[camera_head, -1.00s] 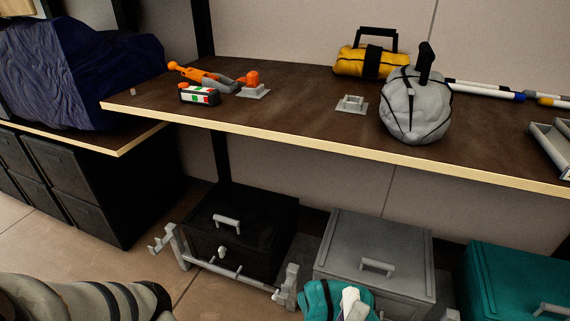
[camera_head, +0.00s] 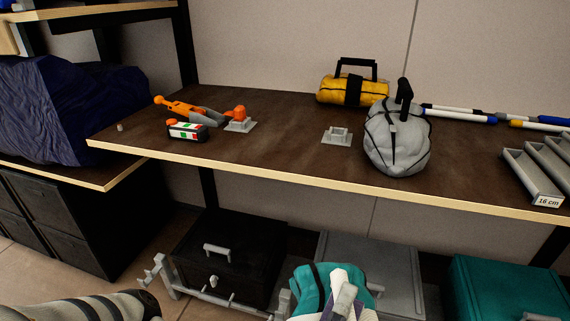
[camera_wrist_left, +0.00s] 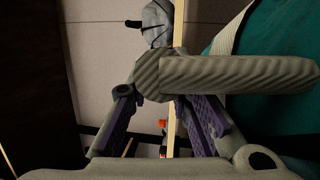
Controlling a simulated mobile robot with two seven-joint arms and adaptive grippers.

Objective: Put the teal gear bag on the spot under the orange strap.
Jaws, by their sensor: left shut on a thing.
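The teal gear bag (camera_head: 308,285) shows at the bottom centre of the head view, raised in front of the lower boxes. My left gripper (camera_head: 345,296) is shut on it. In the left wrist view the bag (camera_wrist_left: 285,115) fills the right side, and a grey ribbed bar lies across the fingers of my left gripper (camera_wrist_left: 160,88). On the upper shelf's left are an orange and grey piece (camera_head: 180,107) and an orange lump (camera_head: 239,113) on a grey plate. I cannot tell which of these is the orange strap. My right gripper is not in view.
The upper shelf (camera_head: 285,172) holds a small grey holder (camera_head: 337,136), a grey bag (camera_head: 396,140), a yellow bag (camera_head: 352,90), poles and a grey tray (camera_head: 535,175). Below stand black (camera_head: 225,255), grey and teal boxes. The shelf's front strip is mostly clear.

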